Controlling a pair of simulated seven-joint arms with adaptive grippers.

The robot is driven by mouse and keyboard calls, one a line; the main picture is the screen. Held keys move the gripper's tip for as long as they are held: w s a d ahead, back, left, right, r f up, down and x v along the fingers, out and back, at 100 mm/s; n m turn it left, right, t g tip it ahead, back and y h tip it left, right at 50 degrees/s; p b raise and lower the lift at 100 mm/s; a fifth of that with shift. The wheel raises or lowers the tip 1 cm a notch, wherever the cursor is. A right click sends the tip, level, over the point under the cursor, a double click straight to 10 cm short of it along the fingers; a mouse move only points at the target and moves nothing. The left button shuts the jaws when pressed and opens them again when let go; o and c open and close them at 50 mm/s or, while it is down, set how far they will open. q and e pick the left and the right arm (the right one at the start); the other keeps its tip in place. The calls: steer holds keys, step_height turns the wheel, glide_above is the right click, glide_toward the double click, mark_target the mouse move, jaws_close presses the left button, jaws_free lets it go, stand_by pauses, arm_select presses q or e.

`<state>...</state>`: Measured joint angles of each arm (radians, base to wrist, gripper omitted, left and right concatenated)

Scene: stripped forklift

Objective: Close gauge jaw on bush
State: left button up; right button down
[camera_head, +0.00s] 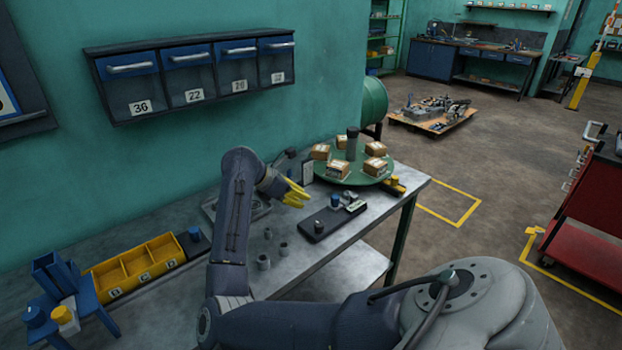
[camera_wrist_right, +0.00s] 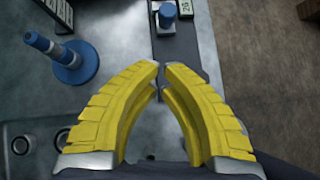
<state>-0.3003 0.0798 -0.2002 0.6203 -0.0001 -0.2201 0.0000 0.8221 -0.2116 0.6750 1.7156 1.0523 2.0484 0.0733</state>
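The gauge is a dark flat block (camera_head: 325,221) on the bench, with a blue-topped post (camera_head: 335,201), a dark round piece (camera_head: 318,228) at its near end and a small pale display (camera_head: 355,205). In the wrist view its dark body (camera_wrist_right: 176,48), blue knob (camera_wrist_right: 167,14) and display (camera_wrist_right: 186,8) lie beyond my fingertips. My right gripper (camera_head: 297,193) has yellow fingers pointing towards the gauge. In the wrist view its fingertips (camera_wrist_right: 161,66) meet or nearly meet, with no held part visible. Small grey bushes (camera_head: 264,262) stand on the bench. I cannot make out any bush in the jaw. My left gripper is not visible.
A green turntable (camera_head: 372,180) with several boxes stands behind the gauge. A yellow bin (camera_head: 137,265) and a blue rack (camera_head: 58,276) are at left. A tray (camera_head: 211,211) sits behind my right arm. A blue stepped post (camera_wrist_right: 68,60) stands left of my fingers.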

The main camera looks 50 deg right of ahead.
steer(key=shift+v, duration=1.25)
